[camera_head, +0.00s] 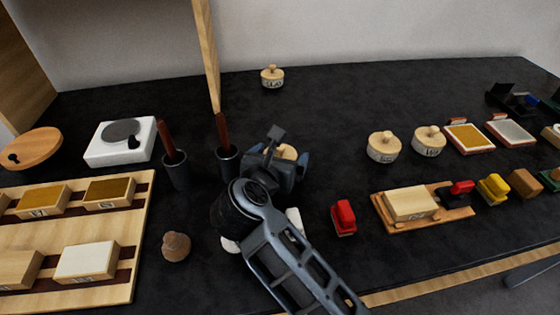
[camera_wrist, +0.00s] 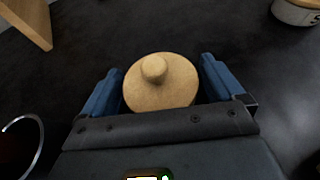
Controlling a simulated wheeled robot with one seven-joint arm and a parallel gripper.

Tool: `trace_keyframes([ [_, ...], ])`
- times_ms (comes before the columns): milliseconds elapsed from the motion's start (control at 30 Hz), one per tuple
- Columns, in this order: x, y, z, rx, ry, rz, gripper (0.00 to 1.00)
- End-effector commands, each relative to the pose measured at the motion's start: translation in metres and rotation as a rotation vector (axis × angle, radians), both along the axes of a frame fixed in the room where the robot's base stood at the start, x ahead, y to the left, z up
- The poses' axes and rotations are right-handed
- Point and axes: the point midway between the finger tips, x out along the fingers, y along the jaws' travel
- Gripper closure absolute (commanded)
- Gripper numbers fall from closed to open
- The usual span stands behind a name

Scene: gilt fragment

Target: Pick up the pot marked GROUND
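A round wooden pot with a knobbed lid (camera_wrist: 175,92) stands between the fingers of my gripper (camera_wrist: 162,88) in the wrist view. The blue fingers are spread on either side of it, with a narrow dark gap at the right. Its label is hidden, so I cannot tell whether it is marked GROUND. In the head view this pot (camera_head: 287,151) shows partly behind my gripper (camera_head: 277,165). Similar labelled pots stand at the back (camera_head: 272,79) and right of centre, one (camera_head: 382,150) beside another (camera_head: 428,142). Their labels are too small to read.
Two dark cups with brown handles (camera_head: 176,170) (camera_head: 228,160) stand left of my gripper. A red block-like item (camera_head: 343,217) and a wooden tray (camera_head: 450,213) lie to the right. A wooden rack (camera_head: 60,230) fills the left. An upright wooden panel (camera_head: 207,50) stands behind.

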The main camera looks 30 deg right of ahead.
Motion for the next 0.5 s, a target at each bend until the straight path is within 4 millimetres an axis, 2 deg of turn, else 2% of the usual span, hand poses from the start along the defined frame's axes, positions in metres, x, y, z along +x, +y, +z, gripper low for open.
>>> trace_keyframes([
  [67, -0.0001, 0.0, 0.0, 0.0, 0.0, 0.0, 0.13],
  [500, -0.0003, 0.0001, 0.0001, 0.0, 0.0, 0.0, 0.56],
])
